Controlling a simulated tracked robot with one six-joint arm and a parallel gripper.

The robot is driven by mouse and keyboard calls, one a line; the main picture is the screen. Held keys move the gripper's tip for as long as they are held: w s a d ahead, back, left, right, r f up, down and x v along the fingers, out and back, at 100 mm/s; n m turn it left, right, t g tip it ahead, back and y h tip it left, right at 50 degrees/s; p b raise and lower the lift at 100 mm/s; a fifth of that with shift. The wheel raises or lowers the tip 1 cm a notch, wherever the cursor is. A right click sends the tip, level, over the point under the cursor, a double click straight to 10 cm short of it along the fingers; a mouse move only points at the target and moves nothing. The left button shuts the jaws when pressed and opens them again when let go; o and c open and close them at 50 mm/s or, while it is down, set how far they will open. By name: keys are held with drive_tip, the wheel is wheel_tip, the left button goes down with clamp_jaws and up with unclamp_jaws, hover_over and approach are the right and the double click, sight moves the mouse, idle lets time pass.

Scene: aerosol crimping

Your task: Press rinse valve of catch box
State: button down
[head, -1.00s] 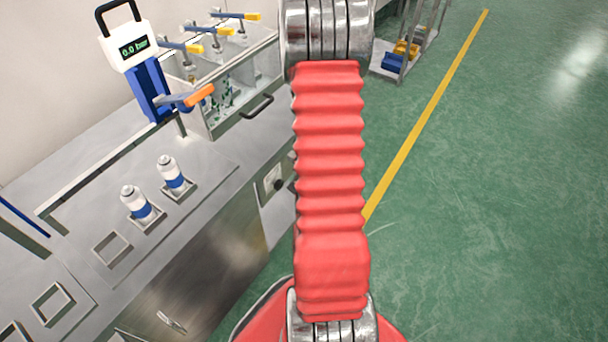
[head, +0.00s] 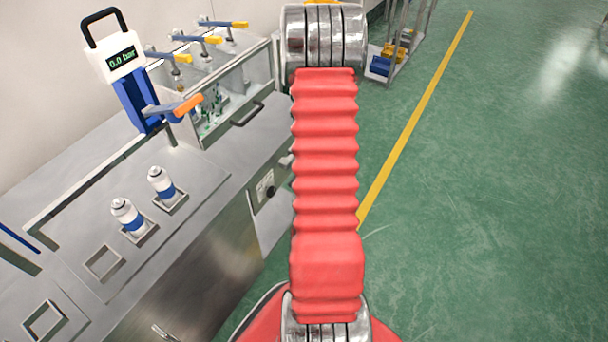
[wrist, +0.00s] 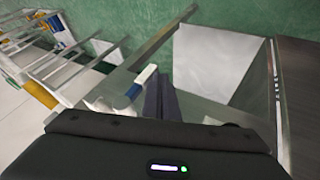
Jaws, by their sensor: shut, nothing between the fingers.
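The catch box (head: 258,75) is a clear-walled box with a dark bar handle at the back of the bench in the head view. Several levers with yellow tips (head: 211,41) stand along its top and rear; I cannot tell which is the rinse valve. In the wrist view my gripper's dark fingers (wrist: 161,98) are together and empty. A white and blue handle-like piece (wrist: 141,82) shows just left of them; I cannot tell whether they touch. A clear-walled frame with a metal rim (wrist: 150,52) lies around and beyond them. My gripper is not visible in the head view.
A blue press with an orange lever (head: 187,106) and a 0.0 bar display (head: 122,60) stands beside the box. Two white and blue cans (head: 127,216) (head: 161,184) sit in bench holders. A shelf rack (head: 398,50) stands behind; the green floor is open.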

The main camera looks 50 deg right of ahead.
drive_tip(key=shift+d+f, duration=0.3)
idle(0.4)
drive_tip(key=shift+w+d+f, duration=0.1)
drive_tip(key=shift+d+f, duration=0.05)
drive_tip(key=shift+d, duration=0.85)
drive_tip(key=shift+w+d+f, duration=0.1)
drive_tip(key=shift+d+f, duration=0.05)
drive_tip(key=shift+d, duration=0.85)
drive_tip(key=shift+s+d+r, duration=0.15)
drive_tip(key=shift+s+d, duration=0.05)
drive_tip(key=shift+d, duration=0.45)
idle(0.4)
drive_tip(key=shift+d+r, duration=0.2)
drive_tip(key=shift+d, duration=0.05)
idle(1.5)
